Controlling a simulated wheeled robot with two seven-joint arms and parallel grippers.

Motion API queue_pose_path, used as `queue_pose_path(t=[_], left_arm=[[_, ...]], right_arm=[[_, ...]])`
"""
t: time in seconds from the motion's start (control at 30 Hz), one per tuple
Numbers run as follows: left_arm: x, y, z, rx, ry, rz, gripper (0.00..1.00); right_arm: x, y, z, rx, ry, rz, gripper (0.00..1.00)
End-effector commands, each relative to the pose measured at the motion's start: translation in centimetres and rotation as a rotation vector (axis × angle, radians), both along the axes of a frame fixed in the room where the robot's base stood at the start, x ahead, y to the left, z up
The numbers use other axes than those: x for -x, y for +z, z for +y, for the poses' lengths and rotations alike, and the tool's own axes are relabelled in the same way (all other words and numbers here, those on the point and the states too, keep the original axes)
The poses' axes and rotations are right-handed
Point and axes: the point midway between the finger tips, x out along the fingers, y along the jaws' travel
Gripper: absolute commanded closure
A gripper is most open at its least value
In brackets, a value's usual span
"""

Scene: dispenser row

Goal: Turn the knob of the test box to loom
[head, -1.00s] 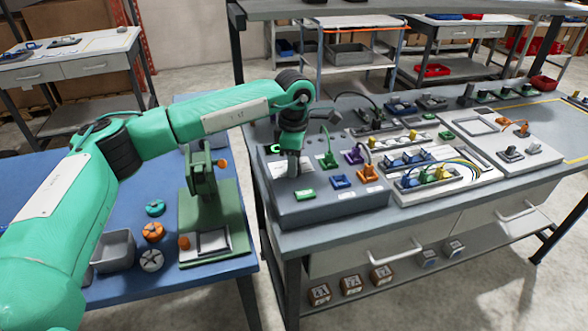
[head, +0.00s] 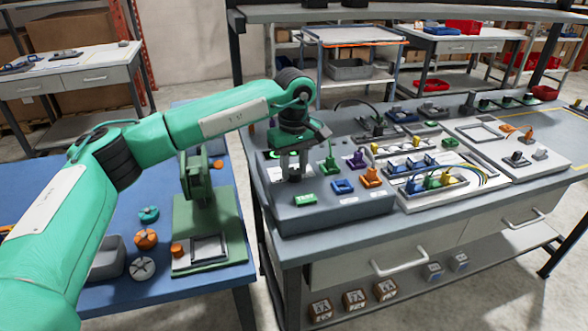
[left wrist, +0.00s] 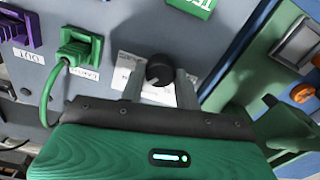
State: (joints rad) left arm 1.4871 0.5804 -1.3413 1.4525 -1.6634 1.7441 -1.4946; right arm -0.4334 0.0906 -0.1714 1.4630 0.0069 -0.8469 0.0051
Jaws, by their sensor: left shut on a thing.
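The test box (head: 322,212) is a grey box at the front left of the grey workbench, with sockets and plugs on its top. Its black round knob (left wrist: 160,70) sits over a white label (left wrist: 125,72) in the left wrist view. The label is partly covered, and its words are too small to read. My left gripper (head: 292,176) points down over the box's left part. In the left wrist view the left gripper (left wrist: 160,88) has one finger on each side of the knob, shut on it. The fingers hide the knob in the head view. My right gripper is not in view.
Green (head: 329,164), purple (head: 357,160) and orange (head: 371,177) plugs stand right of my left gripper. A green stand (head: 208,225) is on the blue table to the left. Panels with cables fill the bench further right.

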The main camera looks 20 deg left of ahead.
Motion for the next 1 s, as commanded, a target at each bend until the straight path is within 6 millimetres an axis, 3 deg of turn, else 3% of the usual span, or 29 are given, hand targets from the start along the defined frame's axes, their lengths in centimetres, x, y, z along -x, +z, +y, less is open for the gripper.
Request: queue_pose_path(t=[0.4, 0.93, 0.97, 1.0], left_arm=[[0.0, 0.0, 0.0, 0.001, -0.177, -0.001, 0.90], [0.0, 0.0, 0.0, 0.001, -0.198, -0.001, 0.90], [0.0, 0.0, 0.0, 0.001, -0.198, -0.001, 0.63], [0.0, 0.0, 0.0, 0.001, -0.198, -0.001, 0.56]], right_arm=[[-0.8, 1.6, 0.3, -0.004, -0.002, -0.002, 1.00], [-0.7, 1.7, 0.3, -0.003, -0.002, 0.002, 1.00], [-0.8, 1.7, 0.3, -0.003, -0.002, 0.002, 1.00], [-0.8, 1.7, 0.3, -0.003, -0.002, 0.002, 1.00]])
